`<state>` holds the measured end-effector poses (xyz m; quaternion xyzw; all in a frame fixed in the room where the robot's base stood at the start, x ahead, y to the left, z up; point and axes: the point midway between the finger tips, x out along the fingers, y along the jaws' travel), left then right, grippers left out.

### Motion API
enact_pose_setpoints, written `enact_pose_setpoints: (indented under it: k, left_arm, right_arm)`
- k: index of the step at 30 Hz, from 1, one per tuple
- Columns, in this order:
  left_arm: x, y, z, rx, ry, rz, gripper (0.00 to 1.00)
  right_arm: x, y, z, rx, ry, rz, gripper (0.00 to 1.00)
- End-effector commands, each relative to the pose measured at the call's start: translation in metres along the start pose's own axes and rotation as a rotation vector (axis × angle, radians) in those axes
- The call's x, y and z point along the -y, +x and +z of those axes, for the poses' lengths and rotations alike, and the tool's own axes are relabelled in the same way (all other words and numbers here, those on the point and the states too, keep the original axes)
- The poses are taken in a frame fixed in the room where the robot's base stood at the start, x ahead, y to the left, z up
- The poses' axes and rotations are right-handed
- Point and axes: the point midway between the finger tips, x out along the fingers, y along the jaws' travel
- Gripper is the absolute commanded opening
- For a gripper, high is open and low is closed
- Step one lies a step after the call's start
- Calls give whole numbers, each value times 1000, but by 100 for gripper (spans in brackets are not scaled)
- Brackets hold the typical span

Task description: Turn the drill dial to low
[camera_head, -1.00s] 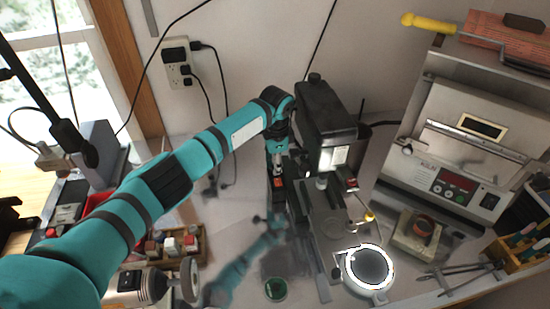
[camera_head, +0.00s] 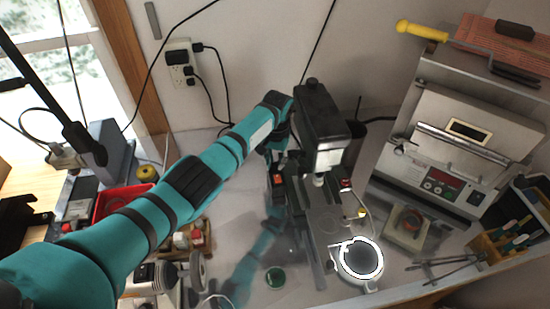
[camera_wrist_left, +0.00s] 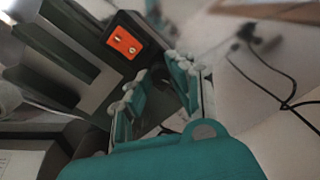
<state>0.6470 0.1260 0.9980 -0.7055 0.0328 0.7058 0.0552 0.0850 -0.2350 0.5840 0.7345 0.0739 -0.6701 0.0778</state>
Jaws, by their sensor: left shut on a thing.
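The drill (camera_head: 322,125) is a black bench drill press standing on the worktop, in the middle of the head view. My left gripper (camera_wrist_left: 158,95) is at the drill's left side, with its teal fingers shut on a small dark part of the drill that is mostly hidden between them; this fits the drill dial, but its setting cannot be read. In the head view the fingers are mostly hidden beside the drill body. An orange switch (camera_wrist_left: 124,42) on the drill shows close to the fingers in the wrist view. My right gripper is not in view.
A ring-lit magnifier (camera_head: 360,260) stands in front of the drill. A grey oven-like unit (camera_head: 455,150) with a control panel is at the right. A wall outlet (camera_head: 180,62) with black cables is behind. A red bin (camera_head: 118,203) and small tools lie at the left.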

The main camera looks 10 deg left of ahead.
Motion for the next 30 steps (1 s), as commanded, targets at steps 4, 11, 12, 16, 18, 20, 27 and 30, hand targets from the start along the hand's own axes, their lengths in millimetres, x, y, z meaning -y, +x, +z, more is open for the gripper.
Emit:
enact_pose_setpoints:
  k: [4,11,12,16,18,20,27,30]
  left_arm:
    - [0,-4,-2,-1,-138,1,0]
    - [0,-4,-3,4,-349,2,0]
    - [0,-4,-3,4,-383,2,0]
    - [0,-4,-3,8,-483,2,0]
    - [0,-4,-3,9,-529,2,0]
    - [1,-4,-3,9,-565,2,0]
    - [2,-4,-4,11,-664,2,0]
    - [2,-4,-4,11,-686,2,0]
  right_arm:
    - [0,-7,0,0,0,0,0]
    - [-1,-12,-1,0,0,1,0]
    - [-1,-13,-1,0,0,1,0]
    - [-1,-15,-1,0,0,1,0]
    - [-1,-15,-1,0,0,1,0]
    - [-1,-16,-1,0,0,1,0]
    - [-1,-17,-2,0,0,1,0]
    - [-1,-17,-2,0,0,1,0]
